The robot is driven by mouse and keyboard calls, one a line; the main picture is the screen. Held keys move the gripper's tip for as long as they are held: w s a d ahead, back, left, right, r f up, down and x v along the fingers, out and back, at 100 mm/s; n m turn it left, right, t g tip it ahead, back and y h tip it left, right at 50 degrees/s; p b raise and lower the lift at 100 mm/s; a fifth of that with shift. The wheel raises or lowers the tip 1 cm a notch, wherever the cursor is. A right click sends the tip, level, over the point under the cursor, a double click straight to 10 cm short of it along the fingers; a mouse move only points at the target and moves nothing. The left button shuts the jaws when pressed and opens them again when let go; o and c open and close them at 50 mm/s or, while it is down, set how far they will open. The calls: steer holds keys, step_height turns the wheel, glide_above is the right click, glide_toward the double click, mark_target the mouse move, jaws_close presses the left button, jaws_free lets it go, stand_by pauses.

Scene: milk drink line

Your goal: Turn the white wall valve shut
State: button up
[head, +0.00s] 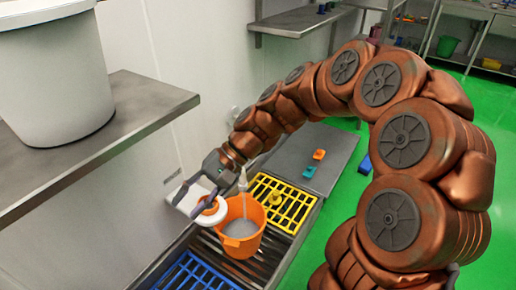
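The white wall valve (188,191) is at the left wall, just left of the orange bucket. Its white rounded shape shows partly behind and between the fingers, with an orange patch near its lower right side. My gripper (190,201) is at the valve, with its grey fingers reaching down and left over it from the wrist. One finger lies at the left and the other at the right, with white between them. Whether they press on the valve is too small to tell. The arm and gripper body hide part of the wall behind.
An orange bucket (240,246) with pale liquid stands on the metal grating under a whitish stream. A yellow grid (279,204) and a blue grid (195,274) lie beside it. A steel shelf (150,103) with a white tub (55,85) juts out at upper left. Green floor (330,215) is open.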

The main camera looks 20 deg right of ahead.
steer(key=w+d+f+m+t+y+b, duration=0.2)
steer(key=w+d+f+m+t, duration=0.25)
steer(key=w, duration=0.65)
steer(key=w+d+f+m+t+y+b, duration=0.1)
steer(key=w+d+m+t+y+b, duration=0.3)
steer(key=w+d, duration=0.45)
steer(key=w+d+f+m+t+h+b, duration=0.1)
steer(key=w+d+f+m+t+h, duration=0.3)
steer(key=d+f, duration=0.5)
steer(key=w+d+f+m+t+h+b, duration=0.1)
steer(key=w+d+f+m+t+h, duration=0.35)
steer(key=d, duration=0.85)
steer(key=w+a+m+y+b, duration=0.1)
steer(key=w+a+b, duration=0.1)
steer(key=w, duration=0.6)
steer(key=shift+a+f+m+y, duration=0.15)
steer(key=shift+a+m+y, duration=0.25)
steer(key=shift+a, duration=0.5)
steer(key=shift+s, duration=0.1)
jaws_close()
